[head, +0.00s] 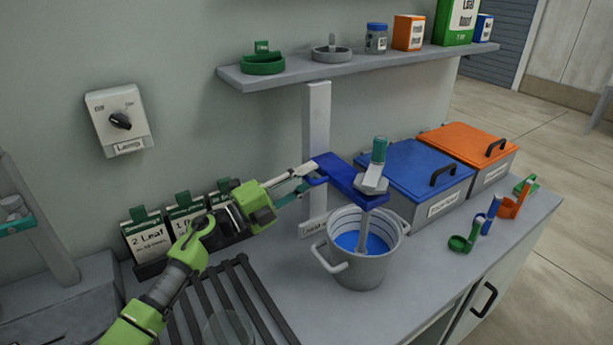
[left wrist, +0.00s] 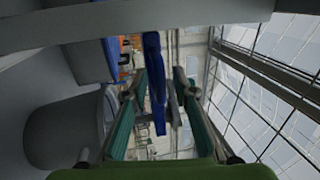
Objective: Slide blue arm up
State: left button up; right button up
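The blue arm (head: 345,178) reaches out from the white upright post (head: 317,130) and carries a mixer with a grey head and green top (head: 378,152). The mixer's shaft goes down into a grey bucket (head: 362,265) with blue liquid. My left gripper (head: 312,174) is at the left end of the blue arm, by the post, with its two fingers apart. In the left wrist view the blue arm (left wrist: 153,75) shows between the fingers, closer to the left one; a gap shows on the right. I cannot tell whether either finger touches it. My right gripper is out of view.
A shelf (head: 350,66) with jars and boxes hangs above the arm. Blue (head: 410,170) and orange (head: 465,142) lidded bins stand right of the bucket. Label cards (head: 145,235) and a slatted rack (head: 235,300) are at left. Small coloured scoops line the counter's right edge.

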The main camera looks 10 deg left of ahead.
pick_arm(q)
grip_shut()
notch_tip(320, 180, up, 18)
jog(key=p, duration=1.4)
jog(key=shift+a+r, duration=0.1)
jog(key=shift+r, duration=0.05)
grip_release()
jog(key=shift+f, duration=0.25)
